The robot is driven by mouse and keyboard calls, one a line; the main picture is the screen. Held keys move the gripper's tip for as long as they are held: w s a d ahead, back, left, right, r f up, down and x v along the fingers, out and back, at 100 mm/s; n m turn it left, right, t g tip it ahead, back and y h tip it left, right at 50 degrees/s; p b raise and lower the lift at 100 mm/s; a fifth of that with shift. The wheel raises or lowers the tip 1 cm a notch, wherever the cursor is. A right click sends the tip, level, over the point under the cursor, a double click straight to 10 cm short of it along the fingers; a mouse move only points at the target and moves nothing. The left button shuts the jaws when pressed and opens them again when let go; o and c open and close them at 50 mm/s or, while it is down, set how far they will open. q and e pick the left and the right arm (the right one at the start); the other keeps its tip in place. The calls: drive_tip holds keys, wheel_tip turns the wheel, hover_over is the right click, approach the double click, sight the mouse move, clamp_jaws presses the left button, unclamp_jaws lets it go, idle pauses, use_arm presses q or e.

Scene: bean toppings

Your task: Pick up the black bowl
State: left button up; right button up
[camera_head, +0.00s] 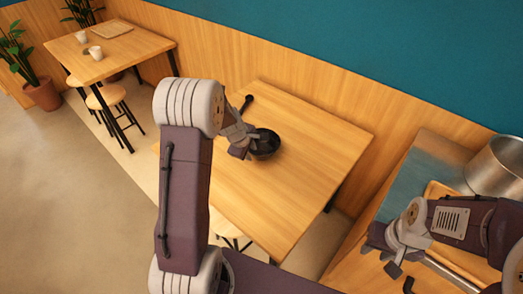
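The black bowl (267,144) sits on the wooden table in the middle of the view. My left gripper (243,146) is at the bowl's left side, very close to its rim. Its fingers overlap the bowl's left edge in the picture, and I cannot tell whether they touch it or are open or shut. My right gripper (376,247) is at the lower right, far from the bowl, above a wooden counter. Its finger gap is too small to judge.
A dark long-handled utensil (246,102) lies behind my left gripper. The table (310,150) is clear right of the bowl. A metal pot (497,165) stands at the far right. Another table (130,60) with cups and stools is at the upper left.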

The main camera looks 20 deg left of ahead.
sight(253, 155)
use_arm(q)
drive_tip(key=b+x, duration=0.1)
drive_tip(key=x, duration=0.4)
drive_tip(key=shift+w+d, duration=0.1)
drive_tip(key=shift+w, duration=0.05)
drive_tip(key=shift+r, duration=0.15)
clamp_jaws()
idle(1.0)
